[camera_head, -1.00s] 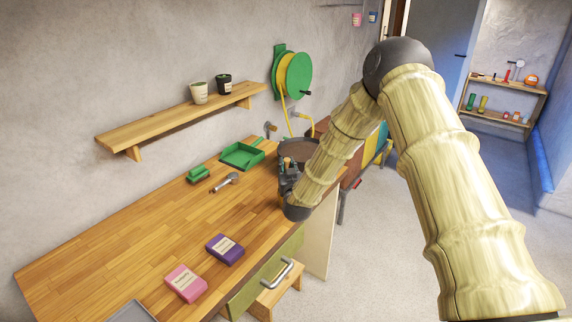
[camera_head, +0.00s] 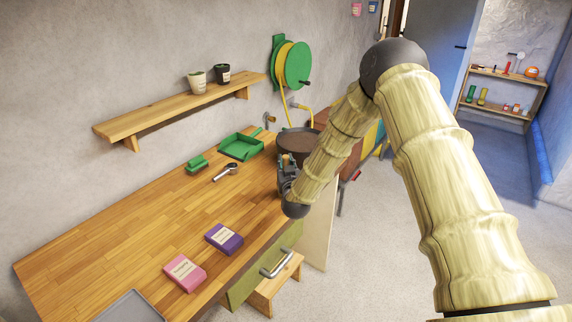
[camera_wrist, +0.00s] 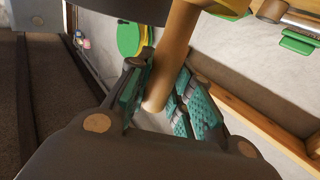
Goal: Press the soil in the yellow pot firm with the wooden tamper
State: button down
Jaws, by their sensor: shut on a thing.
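My gripper (camera_wrist: 158,98) is shut on a wooden rod, the handle of the wooden tamper (camera_wrist: 174,52). The rod stands between the teal finger pads in the wrist view, and its upper end runs out of the picture. I cannot see the tamper's pressing end clearly. In the head view my gripper (camera_head: 287,180) is at the far right edge of the bench, just in front of a wide, round, dark brown vessel (camera_head: 297,143). I cannot make out a yellow pot or its soil in either view.
The wooden bench (camera_head: 130,250) is largely clear. It bears a purple packet (camera_head: 224,239), a pink packet (camera_head: 185,273), a metal hand tool (camera_head: 225,171), a green brush (camera_head: 197,163) and a green dustpan (camera_head: 241,146). A shelf (camera_head: 180,109) with two small pots hangs above.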

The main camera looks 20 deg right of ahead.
aim_at(286, 156)
jog(key=shift+f+b, duration=0.4)
jog(key=shift+f, duration=0.1)
dwell(1.2)
jog(key=shift+r, duration=0.1)
jog(key=shift+r+p, duration=1.15)
jog(key=shift+r, duration=2.35)
